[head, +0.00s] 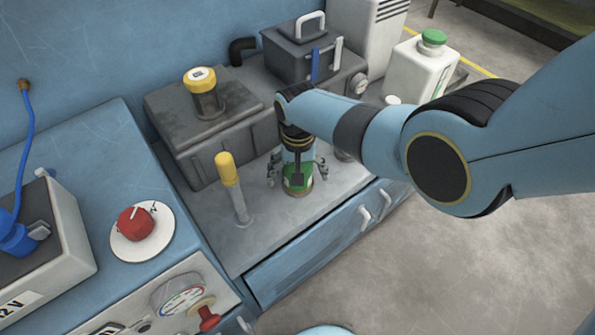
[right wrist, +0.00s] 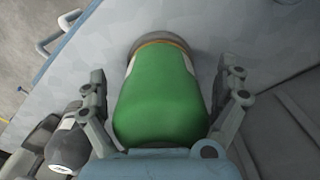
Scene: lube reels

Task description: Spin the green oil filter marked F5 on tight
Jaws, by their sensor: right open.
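The green oil filter (head: 297,181) stands upright on the grey bench top, under my right gripper in the head view. In the right wrist view the green filter (right wrist: 160,98) fills the middle, with a brownish ring at its base end. My right gripper (head: 297,172) points down over it. Its fingers are spread, one on each side of the filter, and gaps show between the fingers and the filter in the wrist view (right wrist: 165,92). The F5 mark is not readable. My left gripper is not in view.
A yellow-topped dipstick (head: 228,170) stands left of the filter. Behind are a grey block with a yellow cap (head: 200,78) and a dark box with a handle (head: 298,52). A white jug with a green cap (head: 420,68) stands right. A red knob (head: 136,223) is on the left cabinet.

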